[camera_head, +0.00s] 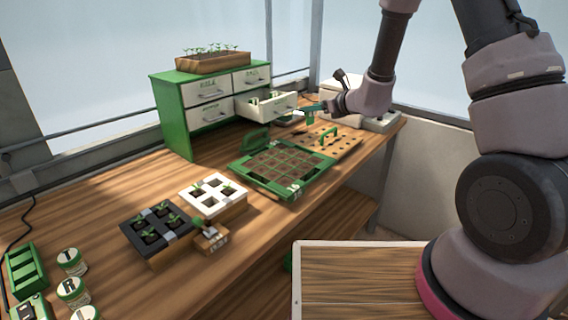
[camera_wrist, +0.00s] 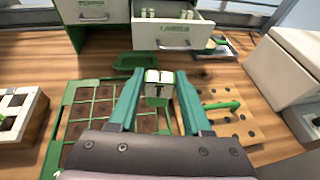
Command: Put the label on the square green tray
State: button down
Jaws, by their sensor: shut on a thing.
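The square green tray (camera_head: 312,181) with soil-filled cells lies on the wooden bench in the head view; in the wrist view its rim (camera_wrist: 62,108) shows at lower left. My gripper (camera_head: 308,108) is above the bench, beyond the tray and in front of the open drawer. In the wrist view my gripper (camera_wrist: 158,88) has its teal fingers closed on a small white and green block-like label (camera_wrist: 157,78), held above the bench near the tray's far right corner. The label's lower part is partly hidden by my gripper.
A green cabinet (camera_head: 176,118) has one drawer (camera_head: 270,110) open, with several small white pieces inside. A perforated wooden board (camera_head: 345,146) with a green handle adjoins the tray. White and black seedling trays (camera_head: 233,210) stand at front left. A white box (camera_wrist: 282,68) is at right.

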jog(key=s+a+f+n+g+y, duration=0.2)
jog(key=s+a, duration=0.1)
jog(key=a, duration=0.8)
send_over(279, 160)
notch_tip(279, 160, down, 5)
jog(key=shift+s+d+f, duration=0.1)
jog(key=shift+f, duration=2.25)
jog(key=shift+f, duration=0.1)
jog(key=shift+c, duration=1.8)
grip_release()
